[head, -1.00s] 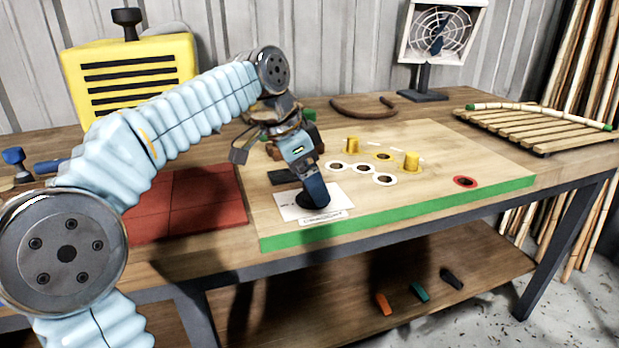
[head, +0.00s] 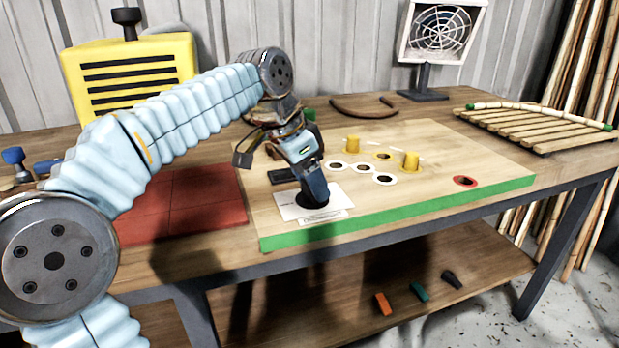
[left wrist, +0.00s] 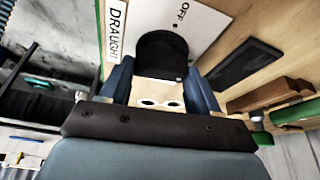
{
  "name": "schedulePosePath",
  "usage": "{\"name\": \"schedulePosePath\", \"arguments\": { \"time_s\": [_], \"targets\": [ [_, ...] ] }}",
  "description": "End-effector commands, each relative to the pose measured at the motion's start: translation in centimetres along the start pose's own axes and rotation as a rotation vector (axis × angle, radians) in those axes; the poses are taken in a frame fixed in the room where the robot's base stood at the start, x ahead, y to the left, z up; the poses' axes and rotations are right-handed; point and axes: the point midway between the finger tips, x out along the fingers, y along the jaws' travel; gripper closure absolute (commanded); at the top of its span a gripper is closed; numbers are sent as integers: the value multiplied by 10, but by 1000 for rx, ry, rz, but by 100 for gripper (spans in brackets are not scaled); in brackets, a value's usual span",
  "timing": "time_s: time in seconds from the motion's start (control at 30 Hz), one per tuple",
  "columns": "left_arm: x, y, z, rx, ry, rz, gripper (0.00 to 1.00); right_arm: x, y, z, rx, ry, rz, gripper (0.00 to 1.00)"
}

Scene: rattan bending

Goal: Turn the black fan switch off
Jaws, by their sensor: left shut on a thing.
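The black fan switch is a round black knob (head: 311,203) on a white plate (head: 335,204) at the front left of the wooden board. My left gripper (head: 313,190) points down at it, and its blue fingers cover much of it. In the left wrist view the black knob (left wrist: 162,55) sits between the two blue fingers of my left gripper (left wrist: 160,82), which is shut on it. The plate there reads "OFF" beside the knob and "DRAUGHT" on a label (left wrist: 116,30). The fan (head: 441,32) stands at the back right in a white square frame. My right gripper is not in view.
The green-edged board (head: 480,150) carries yellow pegs (head: 411,160) and ringed holes. A red tiled mat (head: 190,200) lies left, before a yellow slotted box (head: 135,85). A slatted rack (head: 540,125) lies right. Small coloured pieces lie on the lower shelf.

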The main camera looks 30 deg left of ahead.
Motion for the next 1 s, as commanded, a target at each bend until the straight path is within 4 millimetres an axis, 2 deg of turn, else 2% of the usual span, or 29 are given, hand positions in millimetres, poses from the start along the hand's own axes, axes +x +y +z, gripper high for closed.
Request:
{"name": "schedulePosePath", "arguments": {
  "time_s": [1.0],
  "targets": [
    [1,5,-3,-871,1,-364,69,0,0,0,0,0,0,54]
  ]
}}
